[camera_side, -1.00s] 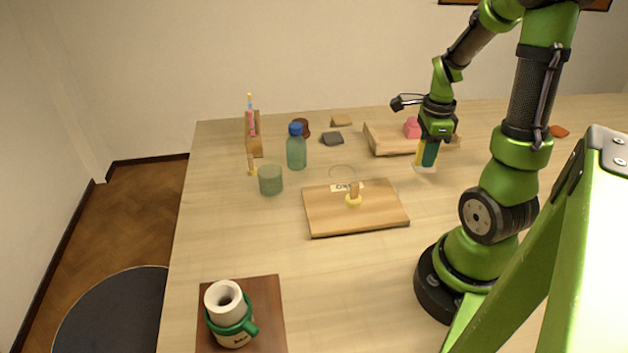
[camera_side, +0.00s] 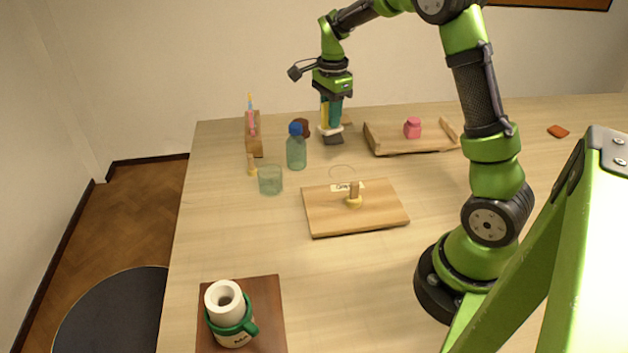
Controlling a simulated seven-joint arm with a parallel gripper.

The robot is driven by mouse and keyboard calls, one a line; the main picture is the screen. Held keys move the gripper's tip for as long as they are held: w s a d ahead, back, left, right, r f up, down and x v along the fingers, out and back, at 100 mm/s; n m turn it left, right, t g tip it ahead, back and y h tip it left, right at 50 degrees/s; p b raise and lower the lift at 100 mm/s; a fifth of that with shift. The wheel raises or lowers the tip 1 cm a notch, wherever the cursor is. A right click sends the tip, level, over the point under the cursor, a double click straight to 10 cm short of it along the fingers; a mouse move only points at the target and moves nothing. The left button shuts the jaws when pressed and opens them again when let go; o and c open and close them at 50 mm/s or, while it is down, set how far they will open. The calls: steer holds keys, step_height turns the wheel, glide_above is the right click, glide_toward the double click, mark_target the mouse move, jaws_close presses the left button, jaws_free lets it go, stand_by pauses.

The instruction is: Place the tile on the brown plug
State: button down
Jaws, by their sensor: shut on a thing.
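My gripper (camera_side: 331,125) is at the back of the table, pointing down, with one yellow and one teal finger. It is shut on a small whitish piece (camera_side: 338,129), which seems to be the tile; the fingers hide part of it. A dark reddish-brown round piece (camera_side: 302,126), which seems to be the brown plug, stands just left of the gripper, partly hidden behind the blue-capped bottle. The held piece is apart from it. A dark grey flat piece (camera_side: 333,140) shows directly below the gripper; I cannot tell the gap between them.
The blue-capped bottle (camera_side: 296,152) stands close in front of the brown piece. A clear glass (camera_side: 270,180), a wooden rack (camera_side: 252,136) and a board with a peg (camera_side: 325,217) are nearby. A wooden tray (camera_side: 385,150) with a pink jar (camera_side: 412,128) is right. The front-middle table is clear.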

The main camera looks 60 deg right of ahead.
steer(key=w+d, duration=0.2)
steer(key=w, duration=0.2)
steer(key=w+d+f, duration=0.1)
steer(key=w+d, duration=0.1)
steer(key=w, duration=0.3)
steer(key=w+d, duration=0.1)
steer(key=w, duration=0.4)
steer(key=shift+d+f, duration=0.3)
steer(key=shift+d, duration=0.1)
steer(key=shift+f, duration=1.7)
steer(key=shift+f, duration=0.1)
steer(key=c, duration=1)
jaws_free()
steer(key=shift+f, duration=0.1)
